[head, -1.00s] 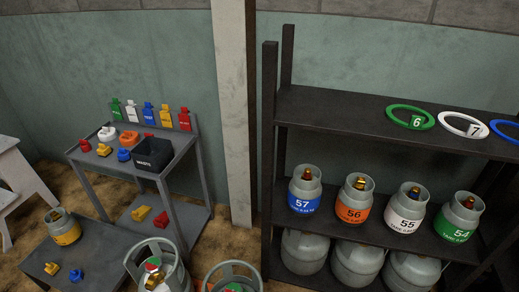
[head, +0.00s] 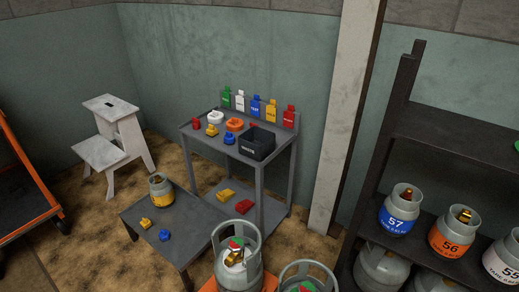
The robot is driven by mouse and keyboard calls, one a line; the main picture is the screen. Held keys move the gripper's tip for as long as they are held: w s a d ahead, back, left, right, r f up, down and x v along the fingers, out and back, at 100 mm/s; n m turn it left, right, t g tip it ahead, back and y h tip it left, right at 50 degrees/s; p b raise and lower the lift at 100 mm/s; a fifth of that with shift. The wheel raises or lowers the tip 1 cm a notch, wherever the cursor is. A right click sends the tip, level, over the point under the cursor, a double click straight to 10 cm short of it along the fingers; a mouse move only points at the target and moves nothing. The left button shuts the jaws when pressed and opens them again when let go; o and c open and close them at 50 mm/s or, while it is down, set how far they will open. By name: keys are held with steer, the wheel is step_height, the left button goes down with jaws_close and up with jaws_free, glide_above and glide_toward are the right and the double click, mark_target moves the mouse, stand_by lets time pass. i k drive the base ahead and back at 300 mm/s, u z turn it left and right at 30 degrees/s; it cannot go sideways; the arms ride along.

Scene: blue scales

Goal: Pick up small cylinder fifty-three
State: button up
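No label reading 53 can be read in the head view. A small grey cylinder with a yellow band (head: 160,187) stands upright on the low grey table (head: 190,216) at the lower left; its number is too small to read. Small cylinders 57 (head: 397,222), 56 (head: 449,240) and 55 (head: 503,262) stand on the dark shelf at the right, the last cut off by the frame edge. My gripper is not in view.
Yellow (head: 145,223) and blue (head: 165,235) pieces lie on the low table. Large cylinders (head: 238,262) stand in front. A grey workbench (head: 196,140) holds tags, small parts and a black box (head: 256,145). A white step stool (head: 110,148) and orange cart (head: 30,160) are left.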

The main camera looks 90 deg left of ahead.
mark_target(161, 192)
steer(key=u, duration=3.95)
steer(key=i, duration=0.5)
steer(key=u, duration=1.25)
steer(key=i, duration=2.95)
steer(key=z, duration=0.1)
